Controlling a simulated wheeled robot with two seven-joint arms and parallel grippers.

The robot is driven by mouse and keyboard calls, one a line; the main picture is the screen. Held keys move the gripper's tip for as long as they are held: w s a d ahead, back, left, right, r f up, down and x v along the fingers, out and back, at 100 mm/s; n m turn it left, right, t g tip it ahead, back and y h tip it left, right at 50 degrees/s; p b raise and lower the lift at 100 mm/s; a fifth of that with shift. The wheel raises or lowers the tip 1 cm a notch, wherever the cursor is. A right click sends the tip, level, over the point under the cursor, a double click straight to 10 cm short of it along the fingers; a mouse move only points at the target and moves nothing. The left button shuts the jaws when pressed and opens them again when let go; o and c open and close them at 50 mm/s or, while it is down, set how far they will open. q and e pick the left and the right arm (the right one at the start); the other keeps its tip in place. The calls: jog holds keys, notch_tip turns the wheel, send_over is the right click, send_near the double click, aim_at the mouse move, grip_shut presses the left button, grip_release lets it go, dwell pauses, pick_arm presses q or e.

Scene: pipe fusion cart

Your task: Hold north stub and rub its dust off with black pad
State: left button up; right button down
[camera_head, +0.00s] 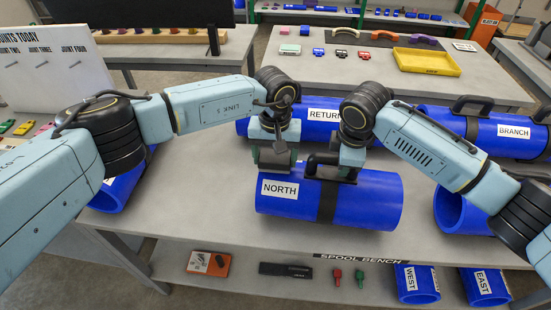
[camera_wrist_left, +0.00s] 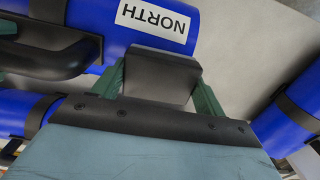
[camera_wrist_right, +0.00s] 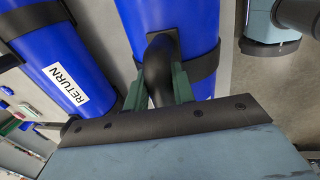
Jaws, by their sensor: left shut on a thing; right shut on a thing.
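The north stub (camera_head: 375,200) is a blue pipe with a white NORTH label, lying on the bench in the middle of the head view. My right gripper (camera_head: 345,165) is shut on its black handle (camera_wrist_right: 158,70), above a dark band. My left gripper (camera_head: 275,155) is shut on the black pad (camera_wrist_left: 160,75), a dark block between green fingers. The pad is at the top of the stub's left end, just above the NORTH label; I cannot tell whether it touches. No dust is discernible on the visible surface.
The RETURN stub (camera_head: 318,114) lies close behind, the BRANCH stub (camera_head: 490,135) at right, and another blue pipe (camera_head: 118,192) at left.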

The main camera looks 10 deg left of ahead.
pick_arm(q)
jog(key=shift+r, duration=2.95)
pick_arm(e)
jog(key=shift+s+f, duration=0.2)
jog(key=shift+f, duration=0.1)
jog(key=c, duration=1.1)
grip_release()
jog(key=shift+w+r, duration=0.1)
jog(key=shift+w, duration=0.1)
jog(key=shift+r, duration=0.1)
jog(key=shift+r, duration=0.1)
jog(key=r, duration=0.4)
jog(key=s+r, duration=0.1)
jog(key=r, duration=0.2)
jog(key=s+r, duration=0.1)
jog(key=r, duration=0.3)
jog(key=shift+s+a+r, duration=0.1)
jog(key=shift+s+r, duration=0.1)
jog(key=shift+r, duration=0.1)
